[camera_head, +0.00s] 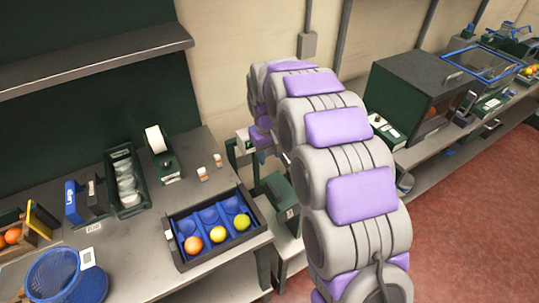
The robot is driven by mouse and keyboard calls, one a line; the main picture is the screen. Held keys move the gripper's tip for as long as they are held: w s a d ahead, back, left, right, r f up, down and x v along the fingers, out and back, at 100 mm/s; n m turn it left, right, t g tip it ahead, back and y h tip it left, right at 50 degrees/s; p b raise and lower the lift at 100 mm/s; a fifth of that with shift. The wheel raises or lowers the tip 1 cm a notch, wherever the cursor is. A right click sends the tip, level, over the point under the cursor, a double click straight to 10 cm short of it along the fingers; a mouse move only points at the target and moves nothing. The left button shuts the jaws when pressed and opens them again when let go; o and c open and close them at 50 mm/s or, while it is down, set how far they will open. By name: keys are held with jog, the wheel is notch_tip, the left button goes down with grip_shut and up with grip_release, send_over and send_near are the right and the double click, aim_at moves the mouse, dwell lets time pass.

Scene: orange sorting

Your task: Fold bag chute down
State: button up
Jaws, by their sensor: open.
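My arm arches through the middle of the view, and its far end bends down behind the right end of the sorting bench. My gripper (262,140) is small there and partly hidden by my arm; it is open. It is close to a dark green frame (231,152) with a pale part near its top, which may be the bag chute. My arm covers the frame's right side. I cannot tell whether the gripper touches it. A dark green box (279,190) stands below the frame, partly behind my arm.
A tray (178,251) on the bench (135,262) holds an orange, a yellow-orange and a yellow-green fruit. A blue basket (66,277) stands at front left. A shelf (95,60) juts from the back wall. A dark cabinet (405,92) stands right of my arm.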

jog(key=r, duration=0.2)
jog(key=a+r+p, duration=0.1)
jog(key=r+p, duration=0.1)
jog(key=r, duration=0.1)
jog(key=shift+s+a+r, duration=0.25)
jog(key=shift+a+r, duration=0.1)
dwell(0.3)
jog(key=shift+d, duration=0.15)
jog(key=shift+r, duration=0.15)
notch_tip(320, 180, up, 17)
jog(key=p, duration=0.2)
jog(key=shift+s+a, duration=0.3)
jog(key=shift+s, duration=0.15)
jog(key=shift+d, duration=0.1)
